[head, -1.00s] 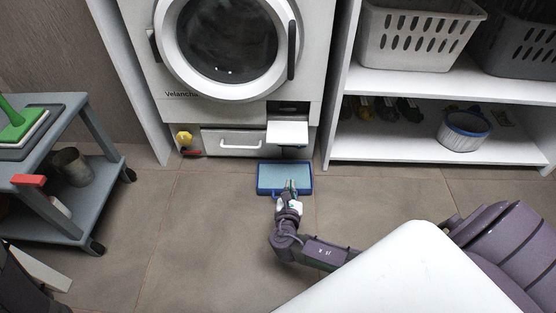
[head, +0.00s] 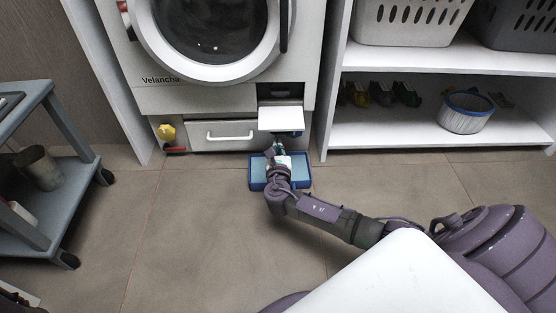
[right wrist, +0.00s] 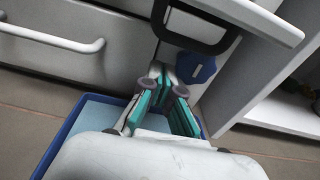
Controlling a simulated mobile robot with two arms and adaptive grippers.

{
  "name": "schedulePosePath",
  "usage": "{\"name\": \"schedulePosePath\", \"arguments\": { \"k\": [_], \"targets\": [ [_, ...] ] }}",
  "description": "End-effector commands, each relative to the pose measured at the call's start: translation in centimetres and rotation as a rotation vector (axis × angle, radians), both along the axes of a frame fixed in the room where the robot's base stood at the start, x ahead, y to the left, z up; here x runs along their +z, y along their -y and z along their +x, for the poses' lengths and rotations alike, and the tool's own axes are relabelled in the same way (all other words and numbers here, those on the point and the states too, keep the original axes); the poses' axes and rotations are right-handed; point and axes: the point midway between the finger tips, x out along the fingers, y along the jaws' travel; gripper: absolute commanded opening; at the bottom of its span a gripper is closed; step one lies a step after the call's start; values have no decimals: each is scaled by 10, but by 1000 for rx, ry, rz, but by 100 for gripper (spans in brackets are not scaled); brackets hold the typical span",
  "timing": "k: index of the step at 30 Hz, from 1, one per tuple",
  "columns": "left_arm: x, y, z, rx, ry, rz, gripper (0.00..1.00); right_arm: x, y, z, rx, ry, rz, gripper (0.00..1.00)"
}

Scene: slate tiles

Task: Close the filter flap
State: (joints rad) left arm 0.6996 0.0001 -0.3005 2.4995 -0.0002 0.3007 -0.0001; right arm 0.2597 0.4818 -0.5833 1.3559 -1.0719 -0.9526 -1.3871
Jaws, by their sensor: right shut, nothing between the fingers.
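The filter flap (head: 281,118) is a white panel at the lower right of the washer's front. It stands open, sticking out below a dark recess (head: 285,90). In the right wrist view the flap (right wrist: 262,16) is at the upper right, its edge tilted. A blue part (head: 291,134) shows under it, also in the right wrist view (right wrist: 196,68). My right gripper (head: 278,149) is shut and empty, in front of and below the flap, above the blue tray. Its green-padded fingers (right wrist: 160,74) show in the right wrist view.
A blue tray (head: 256,184) lies on the floor below the flap. A drawer with a bar handle (head: 222,137) and a yellow knob (head: 166,132) are left of it. A white shelf (head: 400,132) stands right, a grey cart (head: 30,232) left.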

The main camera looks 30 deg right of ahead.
Motion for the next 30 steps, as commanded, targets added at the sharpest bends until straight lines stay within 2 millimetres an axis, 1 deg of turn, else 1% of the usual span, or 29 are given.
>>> {"name": "schedulePosePath", "arguments": {
  "k": [3, 8, 20, 25, 30],
  "targets": [
    [-5, 0, -1, 0, 3, 0, 38, 12, -1, -2, -1, 4, 0, 0],
    [-7, 0, -1, 0, 3, 0, 38, 20, -3, -4, -1, 1, -1, 0],
    [-6, 0, -1, 0, 2, 0, 38, 22, -3, -5, -2, -1, 0, 0],
    [2, 0, -1, 0, 1, 1, 38, 26, -3, -5, -1, -16, 10, 0],
    [20, 0, 0, 0, 0, 0, 38, 31, -4, -7, -2, -63, 39, 0]
  ]
}}
